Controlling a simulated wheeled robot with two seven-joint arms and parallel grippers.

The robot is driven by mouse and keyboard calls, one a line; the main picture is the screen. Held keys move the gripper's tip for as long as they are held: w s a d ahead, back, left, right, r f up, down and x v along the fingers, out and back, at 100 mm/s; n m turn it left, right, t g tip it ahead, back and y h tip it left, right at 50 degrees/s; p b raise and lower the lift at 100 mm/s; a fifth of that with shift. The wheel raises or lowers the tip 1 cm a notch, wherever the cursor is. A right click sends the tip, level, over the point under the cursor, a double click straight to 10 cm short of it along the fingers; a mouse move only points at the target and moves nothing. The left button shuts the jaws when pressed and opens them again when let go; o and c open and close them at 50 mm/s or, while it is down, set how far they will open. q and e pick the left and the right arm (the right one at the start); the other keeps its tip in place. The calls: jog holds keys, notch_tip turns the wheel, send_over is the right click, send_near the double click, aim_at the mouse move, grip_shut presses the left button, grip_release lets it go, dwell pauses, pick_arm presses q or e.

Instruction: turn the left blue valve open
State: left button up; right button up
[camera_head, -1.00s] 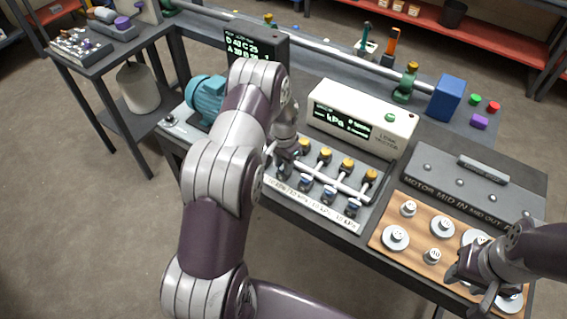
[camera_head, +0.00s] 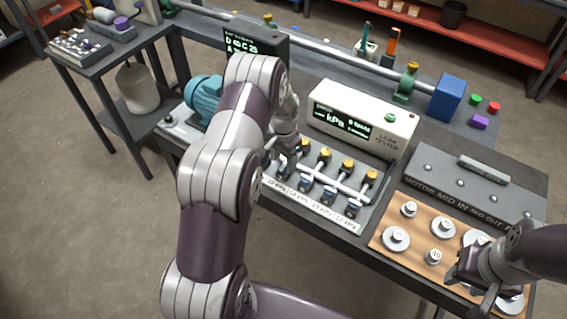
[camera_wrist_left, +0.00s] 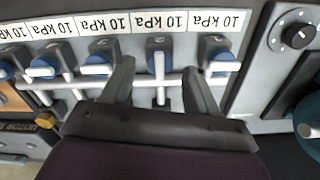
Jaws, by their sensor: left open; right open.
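A row of blue valves with white bar handles lies on the leak tester panel (camera_head: 375,196). The wrist view shows them upside down under 10 kPa labels. The end valve nearest the teal motor (camera_wrist_left: 218,62) lies just outside one finger, its handle across. The neighbouring valve (camera_wrist_left: 159,66) sits between my fingers, its handle lengthwise. My left gripper (camera_wrist_left: 160,88) is open over it; contact cannot be told. In the head view my left gripper (camera_head: 290,166) hides the left end of the row. My right gripper (camera_head: 474,286) is open over the weights board.
The teal motor (camera_head: 204,96) stands left of the panel. The white leak tester box (camera_head: 360,119) stands behind it. A wooden board (camera_head: 387,256) with several metal weights lies at right. Yellow-capped fittings (camera_head: 347,166) line the white pipe.

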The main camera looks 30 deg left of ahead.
aim_at(284, 166)
pick_arm(q)
notch_tip(284, 166, up, 11)
jog(key=b, duration=0.1)
jog(key=shift+b, duration=0.4)
jog(key=shift+f, duration=0.15)
jog(key=s+d+r+n, duration=0.1)
jog(key=s+d, duration=0.5)
jog(key=s, duration=0.4)
jog(key=s+d+r+n+t, duration=0.1)
jog(key=s+d+r+n, duration=0.1)
jog(key=s+d, duration=0.4)
jog(key=s, duration=0.4)
jog(key=shift+s+r, duration=0.2)
jog(key=shift+r, duration=0.05)
jog(key=shift+s, duration=0.15)
